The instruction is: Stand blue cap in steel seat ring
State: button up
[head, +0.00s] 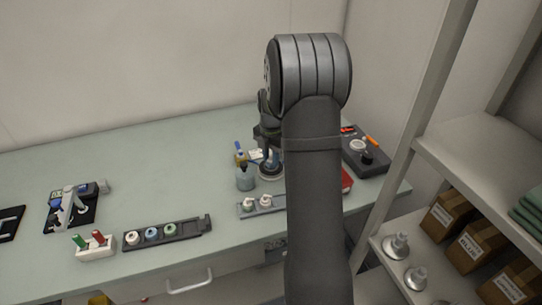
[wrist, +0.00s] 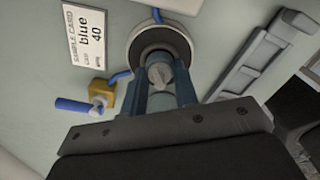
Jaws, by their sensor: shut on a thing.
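My gripper (wrist: 160,85) is shut on a small grey knob-like piece (wrist: 158,74), mostly hidden between the fingers. I cannot tell whether this piece is the blue cap. A round ring (wrist: 188,40) with a pale rim and dark inside, apparently the seat ring, lies just beyond the fingertips. The held piece overlaps it in the wrist view, and I cannot tell whether they touch. In the head view the ring (head: 268,176) shows below my gripper, partly hidden by my arm. A blue-ringed round piece (head: 151,234) sits in a dark rack.
A grey rail tray (wrist: 255,55) is at right. A red-and-green-topped white holder (head: 96,253) stands at front left. Rear left bench is clear.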

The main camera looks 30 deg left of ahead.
jog(key=shift+f, duration=0.1)
dwell(0.5)
jog(key=o, duration=0.7)
jog(key=shift+o, duration=0.2)
jog(key=shift+r, duration=3.55)
jog(key=shift+f, duration=3.6)
jog(key=shift+r, duration=0.15)
